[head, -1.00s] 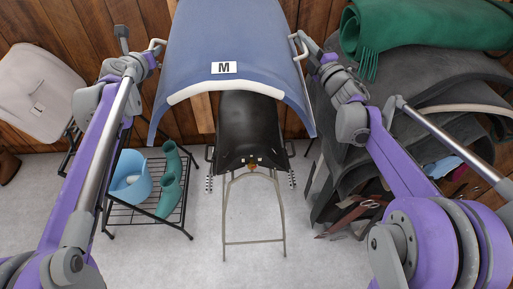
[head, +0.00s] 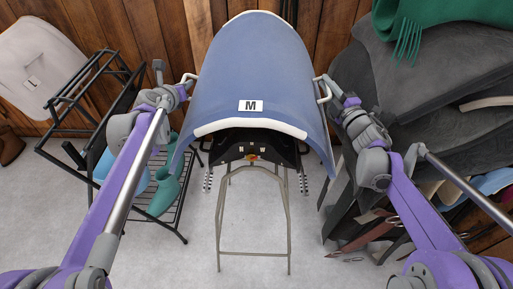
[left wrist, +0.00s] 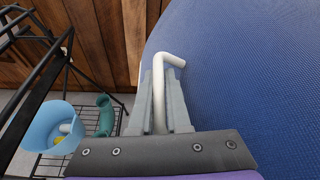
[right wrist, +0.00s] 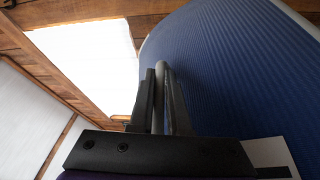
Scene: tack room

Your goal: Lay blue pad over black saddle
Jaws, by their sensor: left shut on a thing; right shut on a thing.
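The blue pad (head: 250,70) is a curved sheet with a white front edge and an "M" label. It arches above the black saddle (head: 262,146), hiding most of it; only the saddle's front end shows below the pad's edge. I cannot tell whether they touch. My left gripper (head: 188,82) is shut on the white handle at the pad's left side, which also shows in the left wrist view (left wrist: 160,85). My right gripper (head: 327,88) is shut on the handle at the pad's right side; its fingers close around it in the right wrist view (right wrist: 161,95).
The saddle sits on a metal stand (head: 253,252). At left a black wire rack (head: 170,222) holds a light-blue bucket (left wrist: 52,128) and teal boots (head: 163,190). At right are dark grey pads (head: 440,70) and a green blanket (head: 430,22). Grey floor is clear in front.

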